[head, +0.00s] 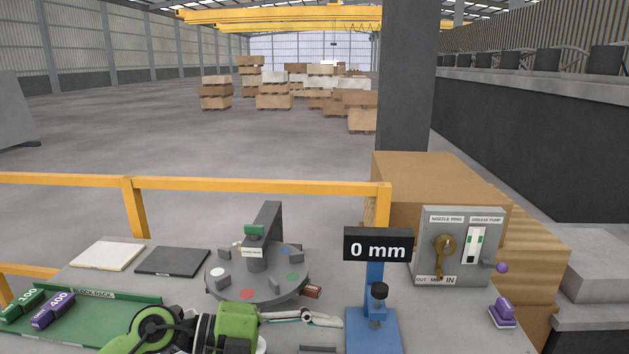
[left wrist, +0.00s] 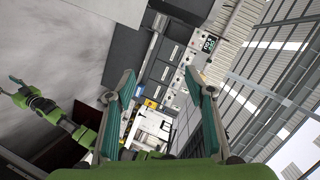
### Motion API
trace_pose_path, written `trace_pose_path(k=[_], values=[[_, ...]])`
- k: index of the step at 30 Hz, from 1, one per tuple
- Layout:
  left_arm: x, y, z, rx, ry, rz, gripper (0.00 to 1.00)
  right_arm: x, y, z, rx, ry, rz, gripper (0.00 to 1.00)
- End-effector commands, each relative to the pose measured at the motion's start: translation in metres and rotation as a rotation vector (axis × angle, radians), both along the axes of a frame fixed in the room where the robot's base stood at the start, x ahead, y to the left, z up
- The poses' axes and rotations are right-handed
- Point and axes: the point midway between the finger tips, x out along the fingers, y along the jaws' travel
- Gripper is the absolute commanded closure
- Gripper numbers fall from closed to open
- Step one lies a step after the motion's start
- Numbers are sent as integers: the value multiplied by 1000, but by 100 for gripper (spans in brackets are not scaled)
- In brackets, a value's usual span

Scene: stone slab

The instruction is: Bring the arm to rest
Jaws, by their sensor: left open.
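My left arm enters from the bottom left of the head view, green and black. It lies low over the near part of the slab, with its left gripper (head: 328,320) pointing right, in front of the round turntable (head: 225,290) and left of the blue stand (head: 372,330). In the left wrist view the two teal-padded fingers of this gripper (left wrist: 163,84) stand wide apart with nothing between them.
A green block rack (head: 105,300) with green and purple blocks is at left. White (head: 108,255) and dark (head: 172,261) plates lie behind it. A grey switch panel (head: 462,270) and a purple block (head: 503,312) are at right. A yellow rail (head: 260,185) runs along the back.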

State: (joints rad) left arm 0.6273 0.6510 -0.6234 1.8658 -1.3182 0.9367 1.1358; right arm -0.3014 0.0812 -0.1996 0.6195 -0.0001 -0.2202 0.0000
Motion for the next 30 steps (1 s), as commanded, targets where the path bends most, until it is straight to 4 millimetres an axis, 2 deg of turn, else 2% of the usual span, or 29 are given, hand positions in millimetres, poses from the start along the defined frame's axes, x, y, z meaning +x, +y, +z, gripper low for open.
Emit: trace_pose_path(k=[1, 2, 5, 6, 9, 11, 13, 17, 20, 22, 24, 26, 27, 30], values=[[-4, -13, 19, -132, -7, 30, 51, 0, 0, 0, 0, 0, 0, 57], [-3, -16, 32, -207, -13, 57, 51, 0, 0, 0, 0, 0, 0, 57], [6, -15, 71, -440, -14, 178, 51, 0, 0, 0, 0, 0, 0, 57], [11, -9, 83, -522, -9, 239, 51, 0, 0, 0, 0, 0, 0, 57], [30, 18, 101, -703, 29, 423, 51, 0, 0, 0, 0, 0, 0, 57], [42, 40, 103, -788, 64, 549, 51, 0, 0, 0, 0, 0, 0, 57], [55, 69, 94, -863, 118, 709, 51, 0, 0, 0, 0, 0, 0, 57], [70, 127, 50, -927, 259, 1023, 51, 1, 0, 0, 0, -1, 0, 57], [66, 167, -4, -903, 399, 1265, 51, 1, 0, 0, 0, -1, 0, 57], [53, 190, -48, -851, 512, 1425, 51, 1, 0, 0, 0, -1, 0, 57], [31, 208, -94, -771, 635, 1568, 51, 1, 0, 0, 0, -1, 0, 57], [6, 219, -132, -687, 743, 1671, 51, 1, 1, 0, 0, -1, 0, 57], [-13, 223, -155, -622, 816, 1730, 51, 1, 1, 0, 0, -2, 0, 57], [-61, 228, -202, -463, 978, 1834, 51, 1, 1, 0, 1, -2, 0, 57]])
